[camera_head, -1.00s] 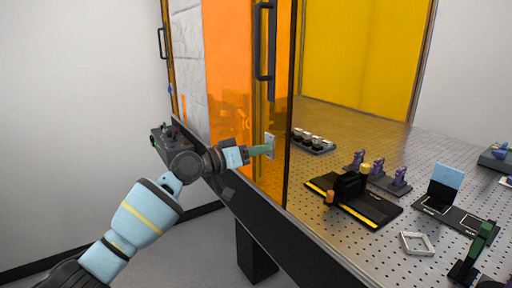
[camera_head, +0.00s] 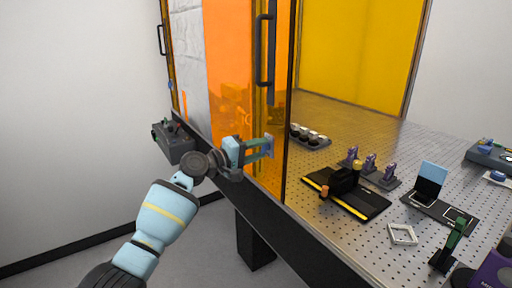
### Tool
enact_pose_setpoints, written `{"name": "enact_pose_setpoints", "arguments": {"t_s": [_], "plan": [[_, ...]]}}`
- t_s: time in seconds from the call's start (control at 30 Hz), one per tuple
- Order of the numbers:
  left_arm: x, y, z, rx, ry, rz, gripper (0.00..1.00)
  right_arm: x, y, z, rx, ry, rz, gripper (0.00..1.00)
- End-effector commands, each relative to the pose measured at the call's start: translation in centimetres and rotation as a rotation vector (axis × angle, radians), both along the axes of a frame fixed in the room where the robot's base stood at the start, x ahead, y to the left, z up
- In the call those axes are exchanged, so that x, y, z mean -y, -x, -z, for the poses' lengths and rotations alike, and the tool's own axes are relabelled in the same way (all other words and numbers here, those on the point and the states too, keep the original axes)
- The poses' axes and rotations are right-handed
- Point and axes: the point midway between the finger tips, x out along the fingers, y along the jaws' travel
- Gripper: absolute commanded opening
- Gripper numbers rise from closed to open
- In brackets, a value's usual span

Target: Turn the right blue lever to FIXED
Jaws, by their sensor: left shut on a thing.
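My left gripper (camera_head: 262,148) is in front of the orange panel (camera_head: 228,75), below its black handle. Its two green fingers are shut on a small pale plate (camera_head: 270,143) at the panel. The fingers hide part of the plate. At the right edge, a grey device (camera_head: 490,155) carries a blue part (camera_head: 486,142), and a smaller blue piece (camera_head: 497,175) sits just in front of it. I cannot tell which of these is the right blue lever, and no FIXED marking is readable. My right gripper is not in view.
A dark control box (camera_head: 174,143) is at the left. The perforated table (camera_head: 415,155) carries a black mount with yellow edges (camera_head: 350,198), purple posts (camera_head: 370,163), a white square frame (camera_head: 403,234), a blue plate (camera_head: 431,183) and a green stand (camera_head: 453,240).

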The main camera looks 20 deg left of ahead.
Motion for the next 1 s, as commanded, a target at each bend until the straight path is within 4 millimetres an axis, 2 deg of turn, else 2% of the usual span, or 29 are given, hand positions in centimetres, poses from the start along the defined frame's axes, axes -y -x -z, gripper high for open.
{"name": "enact_pose_setpoints", "arguments": {"t_s": [0.4,0.93,0.97,1.0], "plan": [[0.0,0.0,0.0,-0.113,0.144,0.001,0.14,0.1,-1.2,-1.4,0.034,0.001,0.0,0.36],[0.0,0.0,0.1,-0.126,0.161,0.001,0.14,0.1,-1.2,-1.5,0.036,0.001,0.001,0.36],[0.0,0.0,0.1,-0.126,0.16,0.001,0.38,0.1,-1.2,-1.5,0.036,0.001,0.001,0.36],[0.0,0.0,0.1,-0.126,0.16,0.001,0.43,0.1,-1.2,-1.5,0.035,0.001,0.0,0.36]]}}
